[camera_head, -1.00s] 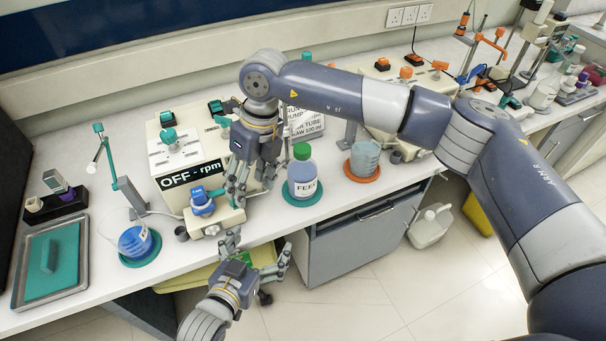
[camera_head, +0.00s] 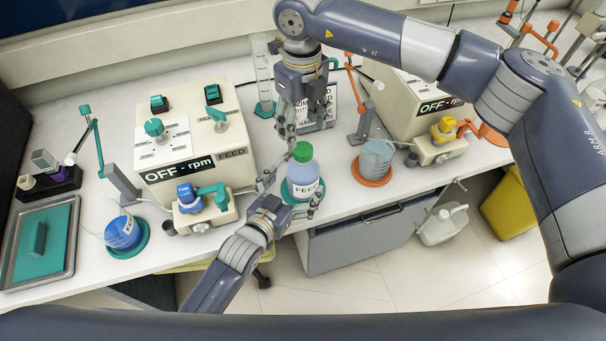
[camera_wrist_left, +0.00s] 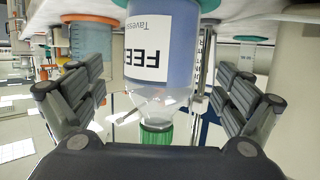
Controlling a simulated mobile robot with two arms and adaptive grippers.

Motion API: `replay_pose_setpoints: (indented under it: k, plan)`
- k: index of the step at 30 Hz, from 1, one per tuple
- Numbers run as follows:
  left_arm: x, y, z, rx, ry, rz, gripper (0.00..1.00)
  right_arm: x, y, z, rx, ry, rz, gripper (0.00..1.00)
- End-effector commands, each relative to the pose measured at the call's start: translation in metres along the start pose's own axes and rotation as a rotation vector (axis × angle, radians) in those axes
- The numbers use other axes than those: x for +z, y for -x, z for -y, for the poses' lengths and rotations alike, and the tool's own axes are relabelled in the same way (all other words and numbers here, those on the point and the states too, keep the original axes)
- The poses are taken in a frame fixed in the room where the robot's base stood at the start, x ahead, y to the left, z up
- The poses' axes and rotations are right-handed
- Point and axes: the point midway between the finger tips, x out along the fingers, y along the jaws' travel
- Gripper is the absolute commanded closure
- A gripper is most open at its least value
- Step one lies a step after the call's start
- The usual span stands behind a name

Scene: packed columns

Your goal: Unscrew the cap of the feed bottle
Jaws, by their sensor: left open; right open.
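The feed bottle (camera_head: 304,178) stands upright on a teal round mat (camera_head: 287,197) near the bench's front edge. It has blue liquid, a white FEED label and a green cap (camera_head: 303,152), which is on the bottle. My left gripper (camera_head: 290,195) is open, with its fingers either side of the bottle body. In the left wrist view the bottle (camera_wrist_left: 178,50) appears inverted between the spread fingers, its green cap (camera_wrist_left: 157,134) close to the palm; I see gaps on both sides. My right gripper (camera_head: 301,130) is open, pointing down just above and behind the cap, apart from it.
A pump box (camera_head: 190,135) reading OFF - rpm, with a blue pump head (camera_head: 188,198), stands left of the bottle. A beaker (camera_head: 376,158) on an orange mat is to the right. A sign (camera_head: 318,110) and a measuring cylinder (camera_head: 263,85) stand behind.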

Motion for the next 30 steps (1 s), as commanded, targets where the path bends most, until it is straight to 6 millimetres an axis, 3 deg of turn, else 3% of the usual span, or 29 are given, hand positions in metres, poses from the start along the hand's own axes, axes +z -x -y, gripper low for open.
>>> replay_pose_setpoints:
  k: [3, 9, 20, 30]
  plan:
    - [-0.001, -0.021, 0.0, 0.0, 0.0, 0.0, 0.06, 0.0, 0.0, 0.001, 0.0, -0.001, 0.0, 0.45]
    - [0.0, -0.041, 0.0, 0.0, 0.0, 0.0, 0.06, 0.0, 0.0, 0.0, 0.0, -0.001, 0.0, 0.45]
    - [0.0, -0.045, 0.0, 0.0, 0.0, 0.0, 0.06, 0.0, 0.0, 0.0, 0.0, -0.001, 0.0, 0.45]
    - [0.0, -0.045, 0.0, 0.0, 0.0, 0.001, 0.81, 0.0, 0.0, 0.0, 0.0, -0.001, 0.0, 0.45]
